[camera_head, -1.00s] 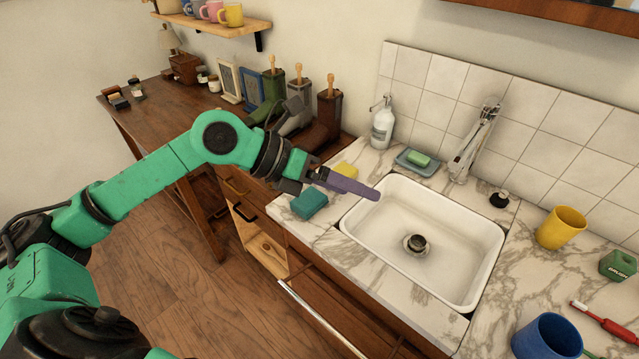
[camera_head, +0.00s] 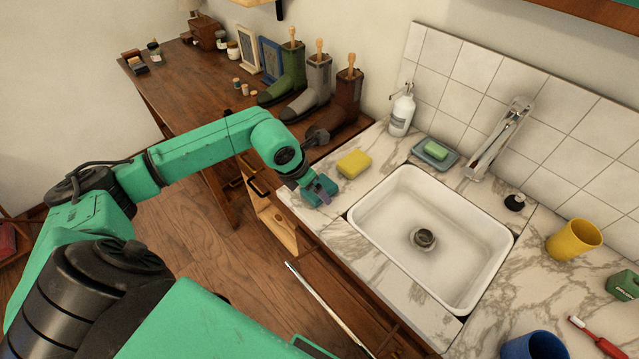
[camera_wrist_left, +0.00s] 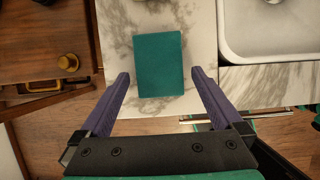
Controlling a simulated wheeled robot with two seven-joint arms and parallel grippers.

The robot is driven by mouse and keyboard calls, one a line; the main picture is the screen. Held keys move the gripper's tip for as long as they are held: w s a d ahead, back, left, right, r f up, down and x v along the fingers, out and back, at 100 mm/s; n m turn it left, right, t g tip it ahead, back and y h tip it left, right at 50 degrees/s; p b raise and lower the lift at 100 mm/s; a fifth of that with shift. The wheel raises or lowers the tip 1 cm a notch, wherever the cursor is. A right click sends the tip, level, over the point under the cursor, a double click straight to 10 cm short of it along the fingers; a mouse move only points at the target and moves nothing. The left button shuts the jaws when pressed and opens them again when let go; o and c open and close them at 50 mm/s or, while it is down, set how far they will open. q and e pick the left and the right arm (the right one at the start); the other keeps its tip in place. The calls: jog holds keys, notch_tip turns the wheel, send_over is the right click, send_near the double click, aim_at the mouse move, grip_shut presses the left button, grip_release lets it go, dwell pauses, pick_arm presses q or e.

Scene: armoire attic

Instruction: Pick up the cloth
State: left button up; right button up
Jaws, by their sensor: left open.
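The cloth (camera_wrist_left: 160,50) is a flat teal rectangle lying on the marble counter left of the sink. In the wrist view it lies between and just ahead of the fingertips of my left gripper (camera_wrist_left: 160,76). The two purple fingers are wide apart, one on either side of its near end, and hold nothing. In the head view my left gripper (camera_head: 322,190) points down over the cloth and hides most of it. I cannot tell how high the fingertips are above the counter. My right gripper is not in view.
A white sink (camera_head: 430,238) lies right of the cloth. A yellow sponge (camera_head: 354,164) sits close behind it. A soap bottle (camera_head: 402,110) and soap dish (camera_head: 435,154) stand farther back. The counter's front edge is close to the cloth, with a metal rail (camera_head: 325,307) below.

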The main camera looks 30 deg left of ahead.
pick_arm(q)
jog(key=shift+w+f, duration=0.15)
jog(key=shift+f, duration=0.15)
jog(key=shift+c, duration=0.9)
jog(key=c, duration=1.1)
jog(key=shift+o, duration=0.2)
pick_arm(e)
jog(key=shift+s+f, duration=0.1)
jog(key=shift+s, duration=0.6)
pick_arm(q)
jog(key=shift+w+r, duration=0.1)
jog(key=shift+r, duration=0.5)
notch_tip(320, 180, up, 19)
jog(key=b, duration=0.2)
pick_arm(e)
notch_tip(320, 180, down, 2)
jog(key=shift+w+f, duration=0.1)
